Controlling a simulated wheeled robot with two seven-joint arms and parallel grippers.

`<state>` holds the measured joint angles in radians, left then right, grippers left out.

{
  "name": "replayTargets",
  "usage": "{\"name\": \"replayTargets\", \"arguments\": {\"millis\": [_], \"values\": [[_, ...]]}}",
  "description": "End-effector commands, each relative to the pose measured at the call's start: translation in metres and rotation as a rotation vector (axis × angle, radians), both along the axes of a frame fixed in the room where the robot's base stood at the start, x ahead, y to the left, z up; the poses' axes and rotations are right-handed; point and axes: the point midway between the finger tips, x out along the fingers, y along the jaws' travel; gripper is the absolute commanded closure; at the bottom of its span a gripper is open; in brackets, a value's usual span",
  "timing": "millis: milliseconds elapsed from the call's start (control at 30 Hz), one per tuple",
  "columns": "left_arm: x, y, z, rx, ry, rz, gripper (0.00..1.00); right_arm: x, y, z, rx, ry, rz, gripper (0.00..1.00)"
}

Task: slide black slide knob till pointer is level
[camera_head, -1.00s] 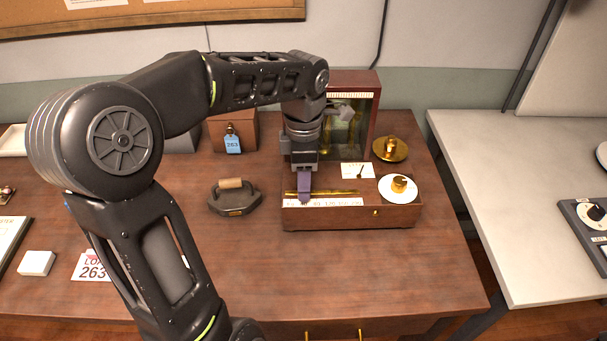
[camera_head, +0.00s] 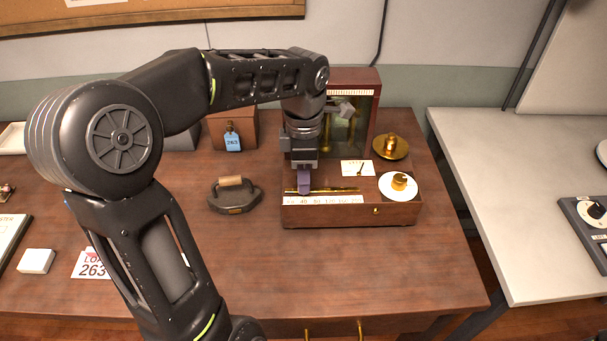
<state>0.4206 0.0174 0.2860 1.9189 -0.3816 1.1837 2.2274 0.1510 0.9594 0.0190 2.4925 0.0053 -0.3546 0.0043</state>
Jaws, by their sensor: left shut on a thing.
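A wooden balance box (camera_head: 345,215) with a brass rail (camera_head: 345,190) and a printed number scale (camera_head: 335,200) stands at the right of the wooden table. My left gripper (camera_head: 304,190) points down at the left part of the rail, its purple fingers shut there. The black slide knob is hidden between or behind the fingers. A small white card with a pointer (camera_head: 360,169) sits on the box; the pointer looks tilted, but it is too small to read exactly. My right gripper is not in view.
A brass weight on a pan (camera_head: 391,148) and a brass knob on a white disc (camera_head: 399,182) stand at the box's right. A tagged wooden box (camera_head: 233,130) stands behind.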

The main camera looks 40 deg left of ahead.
Motion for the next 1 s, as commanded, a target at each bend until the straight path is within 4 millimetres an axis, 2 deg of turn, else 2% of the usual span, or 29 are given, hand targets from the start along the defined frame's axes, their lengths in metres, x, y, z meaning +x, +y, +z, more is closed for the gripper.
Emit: {"name": "replayTargets", "arguments": {"millis": [333, 800, 1000], "values": [[0.002, -0.002, 0.0, 0.0, 0.0, 0.0, 0.91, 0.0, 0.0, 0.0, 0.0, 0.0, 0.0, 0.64], [0.016, -0.021, 0.0, 0.0, 0.0, -0.002, 0.91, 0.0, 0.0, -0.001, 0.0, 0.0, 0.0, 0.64], [0.017, -0.023, 0.0, 0.0, 0.0, 0.0, 0.91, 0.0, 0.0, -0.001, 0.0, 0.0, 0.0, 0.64]]}}
